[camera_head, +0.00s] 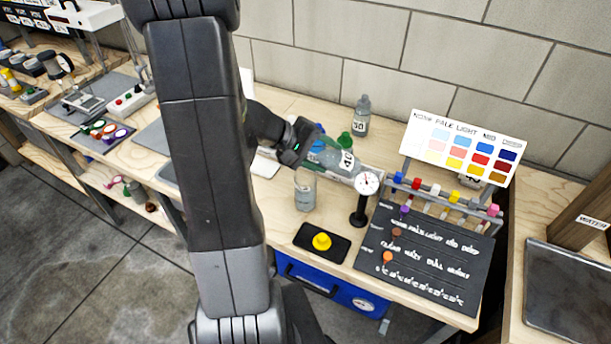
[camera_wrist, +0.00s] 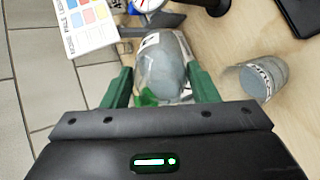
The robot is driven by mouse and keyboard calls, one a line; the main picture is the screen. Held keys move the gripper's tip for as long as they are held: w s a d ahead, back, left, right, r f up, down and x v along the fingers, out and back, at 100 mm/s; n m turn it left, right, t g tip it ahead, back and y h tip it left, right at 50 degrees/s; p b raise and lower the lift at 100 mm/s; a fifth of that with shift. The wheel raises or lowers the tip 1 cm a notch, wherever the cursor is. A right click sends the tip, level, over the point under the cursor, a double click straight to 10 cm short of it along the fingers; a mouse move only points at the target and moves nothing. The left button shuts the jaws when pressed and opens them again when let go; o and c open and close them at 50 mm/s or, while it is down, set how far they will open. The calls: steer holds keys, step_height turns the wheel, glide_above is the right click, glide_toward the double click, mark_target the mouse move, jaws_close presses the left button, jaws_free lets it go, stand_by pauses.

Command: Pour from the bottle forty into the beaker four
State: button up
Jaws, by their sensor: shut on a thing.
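My gripper (camera_head: 308,150) is shut on a clear bottle (camera_head: 336,157) marked 40, above the bench. The bottle is tilted well over in the head view, pointing right toward the dial gauge. In the wrist view the bottle (camera_wrist: 166,68) sits between my green fingers (camera_wrist: 163,82), with greyish contents. A clear beaker (camera_head: 305,192) stands upright on the bench below and left of the bottle. The beaker (camera_wrist: 264,80) is right of the bottle in the wrist view, apart from it. Its label is too small to read. No stream shows.
A dial gauge on a black stand (camera_head: 361,208) is close right of the beaker. A yellow knob on a black pad (camera_head: 321,241), a colour chart (camera_head: 461,148) and a dark board (camera_head: 425,257) are nearby.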

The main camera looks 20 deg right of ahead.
steer(key=shift+f+h+b, duration=0.5)
steer(key=shift+h+b, duration=0.5)
steer(key=shift+b, duration=0.05)
stand_by(1.1)
steer(key=shift+a+r+g+h, duration=0.2)
steer(key=shift+g+h, duration=0.2)
steer(key=shift+h, duration=0.5)
stand_by(0.9)
steer(key=shift+w+a+r+h+b, duration=0.15)
steer(key=shift+h+b, duration=0.25)
steer(key=shift+b, duration=0.65)
steer(key=shift+w+a+h+b, duration=0.1)
steer(key=shift+a+h+b, duration=0.25)
steer(key=shift+b, duration=0.65)
stand_by(0.3)
steer(key=shift+r+g+h, duration=0.2)
steer(key=shift+g+h, duration=0.05)
steer(key=shift+g, duration=0.05)
stand_by(0.3)
